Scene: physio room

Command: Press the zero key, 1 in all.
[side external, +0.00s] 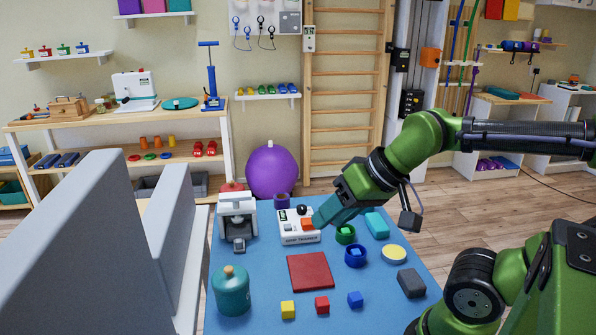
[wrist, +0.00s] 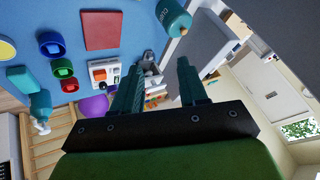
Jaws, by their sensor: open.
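A white grip trainer box (side external: 299,238) stands on the blue table top, with a dark round knob (side external: 301,209) and an orange block or key (side external: 307,223) on its upper face. Which part is the zero key I cannot tell for sure. My gripper (side external: 319,220) reaches in from the right, its teal fingertips by the right side of the box; contact cannot be made out. In the wrist view my gripper (wrist: 158,68) has its two fingers apart and nothing between them.
A grey-white device (side external: 238,220) stands left of the box. Green (side external: 345,235) and blue (side external: 355,257) rings lie to its right. A red pad (side external: 310,272), a teal canister (side external: 231,291) and small cubes are in front. Tall grey panels (side external: 90,250) flank the table's left.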

